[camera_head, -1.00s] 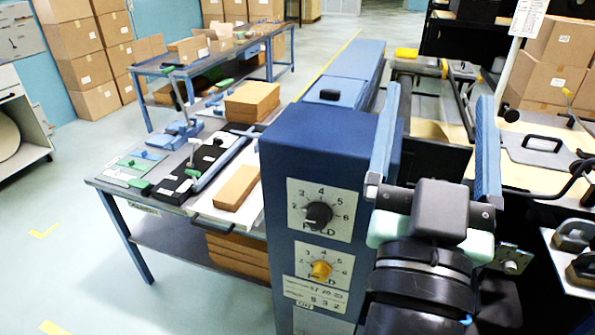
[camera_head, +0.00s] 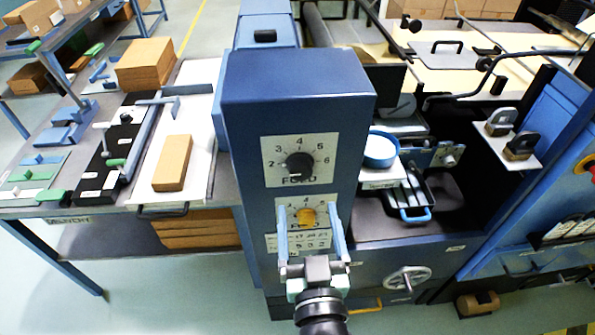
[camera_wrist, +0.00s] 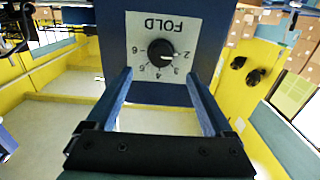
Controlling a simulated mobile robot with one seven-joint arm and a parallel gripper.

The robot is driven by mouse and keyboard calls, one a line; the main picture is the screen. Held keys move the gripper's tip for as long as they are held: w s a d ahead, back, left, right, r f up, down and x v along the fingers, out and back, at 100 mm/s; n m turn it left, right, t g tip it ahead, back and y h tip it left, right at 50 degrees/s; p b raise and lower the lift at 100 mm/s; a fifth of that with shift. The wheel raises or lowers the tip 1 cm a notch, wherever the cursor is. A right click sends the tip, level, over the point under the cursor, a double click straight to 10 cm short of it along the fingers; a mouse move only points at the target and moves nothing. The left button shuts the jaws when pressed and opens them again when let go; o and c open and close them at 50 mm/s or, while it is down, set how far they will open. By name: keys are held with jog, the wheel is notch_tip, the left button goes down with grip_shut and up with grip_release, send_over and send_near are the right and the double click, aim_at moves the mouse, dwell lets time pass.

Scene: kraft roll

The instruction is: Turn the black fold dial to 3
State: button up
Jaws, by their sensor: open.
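The black fold dial (camera_head: 299,164) is a round knob on a white numbered plate (camera_head: 326,147), high on the front of a blue cabinet. In the wrist view the black dial (camera_wrist: 160,52) appears upside down, and its pale mark seems to point toward the 2. My gripper (camera_head: 309,208) is open and empty, its fingers raised below the black dial in the head view. In the wrist view my gripper (camera_wrist: 158,73) has a finger at each side, with the dial centred just beyond the tips. I see no contact.
A yellow dial (camera_head: 306,217) on a second plate sits below the black one, framed by my fingers in the head view. A table (camera_head: 225,185) with cardboard stacks stands left. A metal handwheel (camera_head: 407,278) and black machine parts are at right.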

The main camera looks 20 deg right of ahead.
aim_at(301, 172)
jog(key=p+x, duration=0.1)
jog(key=x, duration=0.8)
jog(key=shift+w, duration=0.15)
jog(key=shift+c, duration=0.3)
grip_shut()
jog(key=shift+r+m+p, duration=0.1)
jog(key=shift+m+p, duration=0.25)
jog(key=shift+m, duration=0.05)
jog(key=m+p, duration=0.1)
jog(key=m, duration=0.2)
jog(key=shift+r+m, duration=0.1)
jog(key=shift+m, duration=0.3)
jog(key=shift+m+p, duration=0.85)
jog(key=shift+m, duration=1.25)
